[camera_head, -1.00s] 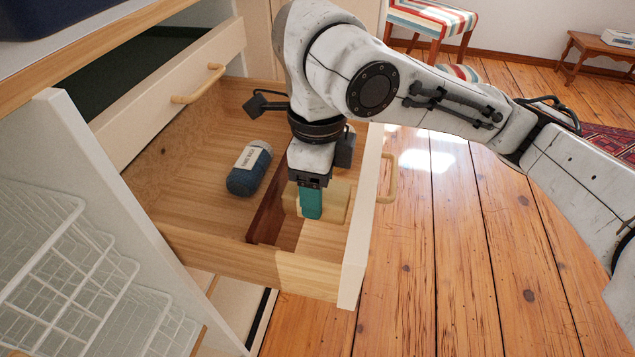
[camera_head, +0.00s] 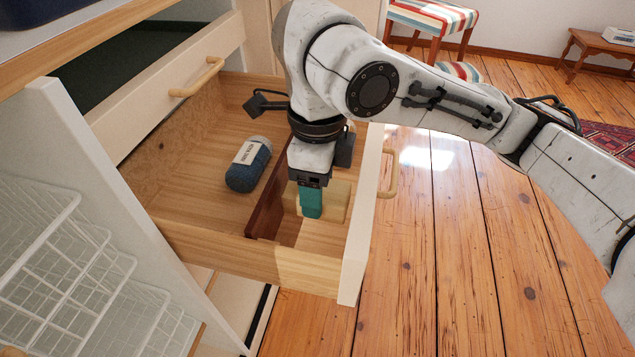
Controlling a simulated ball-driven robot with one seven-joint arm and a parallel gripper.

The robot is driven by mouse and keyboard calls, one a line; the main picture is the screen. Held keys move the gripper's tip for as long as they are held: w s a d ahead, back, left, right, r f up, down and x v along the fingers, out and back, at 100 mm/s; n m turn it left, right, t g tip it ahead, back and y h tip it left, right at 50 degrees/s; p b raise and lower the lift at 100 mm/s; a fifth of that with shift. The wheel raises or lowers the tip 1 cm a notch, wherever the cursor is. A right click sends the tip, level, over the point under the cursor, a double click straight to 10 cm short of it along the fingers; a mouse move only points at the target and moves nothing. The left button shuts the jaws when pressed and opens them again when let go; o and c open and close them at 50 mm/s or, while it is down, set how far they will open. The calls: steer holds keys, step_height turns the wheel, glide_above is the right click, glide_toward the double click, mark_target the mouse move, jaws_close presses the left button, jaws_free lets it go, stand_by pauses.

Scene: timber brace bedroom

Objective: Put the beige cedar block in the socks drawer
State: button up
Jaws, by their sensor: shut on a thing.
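An open wooden drawer (camera_head: 215,239) with a cream front fills the middle of the view. A dark red-brown divider (camera_head: 268,208) separates this from a narrow compartment by the front. My gripper (camera_head: 311,207), with teal fingertips, points down into that narrow compartment. It is shut on the beige cedar block (camera_head: 336,199), which shows behind and to the right of the fingertips. I cannot tell whether the block touches the drawer floor.
A partly open upper drawer (camera_head: 165,105) with a wooden handle is at the upper left. White wire baskets (camera_head: 75,270) stand at the lower left. A striped stool (camera_head: 432,18) and a small wooden table (camera_head: 597,48) are at the back.

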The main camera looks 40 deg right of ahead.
steer(key=shift+f+b, duration=1.95)
steer(key=shift+f, duration=0.4)
stand_by(1.1)
steer(key=o, duration=1.2)
step_height(320, 180, up, 11)
steer(key=p, duration=0.5)
steer(key=shift+f, duration=0.1)
